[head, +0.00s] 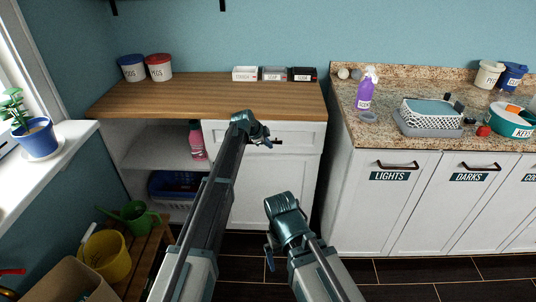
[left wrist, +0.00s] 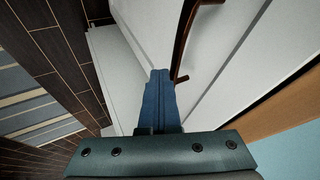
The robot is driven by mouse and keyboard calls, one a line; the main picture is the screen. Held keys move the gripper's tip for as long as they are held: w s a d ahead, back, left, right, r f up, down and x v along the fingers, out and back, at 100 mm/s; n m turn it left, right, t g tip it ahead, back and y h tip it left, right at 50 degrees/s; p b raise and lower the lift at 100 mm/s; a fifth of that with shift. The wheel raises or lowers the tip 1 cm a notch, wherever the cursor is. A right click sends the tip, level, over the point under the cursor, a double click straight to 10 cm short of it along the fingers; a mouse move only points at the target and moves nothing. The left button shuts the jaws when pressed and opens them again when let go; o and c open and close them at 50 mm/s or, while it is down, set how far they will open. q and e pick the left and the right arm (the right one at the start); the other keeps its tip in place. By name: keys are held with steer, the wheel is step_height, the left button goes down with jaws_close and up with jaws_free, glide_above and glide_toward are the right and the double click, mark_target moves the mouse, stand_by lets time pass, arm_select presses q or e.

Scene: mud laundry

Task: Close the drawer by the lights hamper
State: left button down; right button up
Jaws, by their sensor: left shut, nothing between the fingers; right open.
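The white drawer (head: 303,135) is under the wooden counter, left of the lights hamper (head: 385,195). Its front sits close under the counter edge; I cannot tell whether a small gap remains. My left gripper (head: 256,132) is at the drawer front, beside its dark handle (head: 277,142), and hides part of both. In the left wrist view, the left gripper's blue fingers (left wrist: 158,95) are together and empty, beside the bronze handle (left wrist: 184,40); contact with the front is unclear. My right gripper (head: 283,222) is open and lower, before the cabinet.
The wooden counter (head: 200,98) holds pots and small boxes. Open shelves on the left hold a pink bottle (head: 197,142) and a blue basket (head: 172,188). A bench with a yellow bucket (head: 106,255) stands at lower left. Dark floor is clear before the hampers.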

arm_select(q)
steer(key=w, duration=0.3)
steer(key=shift+d, duration=0.1)
steer(key=shift+w+r, duration=0.1)
steer(key=shift+w, duration=0.15)
steer(key=shift+r, duration=0.1)
steer(key=shift+a+r+p, duration=0.2)
steer(key=shift+r+p, duration=0.05)
steer(key=shift+p, duration=0.25)
steer(key=s+p+v, duration=0.1)
steer(key=p+v, duration=0.9)
steer(key=v, duration=0.3)
steer(key=s+a+f+n+g+y, duration=0.1)
steer(key=s+n, duration=0.5)
steer(key=s, duration=1.6)
steer(key=s+a+f+n+g+y, duration=0.1)
steer(key=s+f+n+g+y, duration=0.2)
steer(key=s, duration=2)
steer(key=n+g+y, duration=0.1)
steer(key=n+y, duration=0.1)
steer(key=n, duration=0.2)
steer(key=shift+g, duration=0.4)
